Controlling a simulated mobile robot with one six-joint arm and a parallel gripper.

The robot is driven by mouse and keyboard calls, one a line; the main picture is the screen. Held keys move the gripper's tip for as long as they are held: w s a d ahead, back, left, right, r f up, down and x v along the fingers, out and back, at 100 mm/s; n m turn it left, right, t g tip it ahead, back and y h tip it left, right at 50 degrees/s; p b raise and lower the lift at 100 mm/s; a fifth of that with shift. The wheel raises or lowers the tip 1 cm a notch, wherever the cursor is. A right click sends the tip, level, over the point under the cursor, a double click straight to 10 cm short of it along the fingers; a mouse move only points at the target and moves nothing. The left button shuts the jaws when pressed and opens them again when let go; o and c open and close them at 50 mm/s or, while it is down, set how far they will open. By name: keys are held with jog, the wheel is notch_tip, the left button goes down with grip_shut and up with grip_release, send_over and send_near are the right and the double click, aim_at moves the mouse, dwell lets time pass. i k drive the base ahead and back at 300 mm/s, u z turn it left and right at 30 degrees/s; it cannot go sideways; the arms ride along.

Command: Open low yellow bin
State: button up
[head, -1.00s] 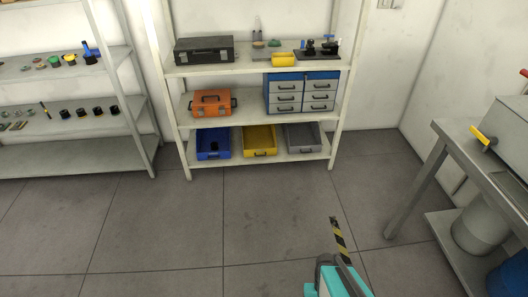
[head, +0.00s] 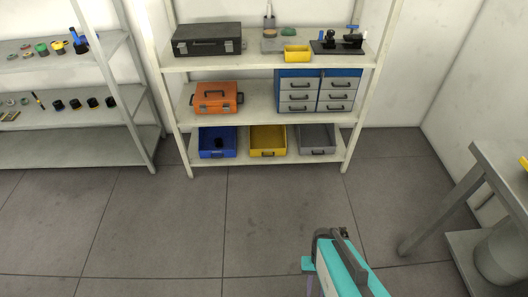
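The low yellow bin (head: 268,142) sits on the bottom shelf of the middle rack, between a blue bin (head: 217,142) and a grey bin (head: 317,139). It is open-topped, with a dark handle on its front. My gripper (head: 344,232) shows at the lower right, over the floor and well short of the rack. It is small and foreshortened, so I cannot tell whether its fingers are apart. No thing shows in it.
The rack also carries an orange case (head: 216,98), a drawer cabinet (head: 317,92), a black case (head: 207,40) and a small yellow bin (head: 297,53). A grey table (head: 492,165) stands at the right. The floor (head: 190,225) before the rack is clear.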

aim_at(265, 140)
jog(key=u, duration=0.45)
jog(key=i, duration=0.55)
jog(key=u, duration=0.75)
jog(key=i, duration=0.55)
jog(key=u, duration=0.35)
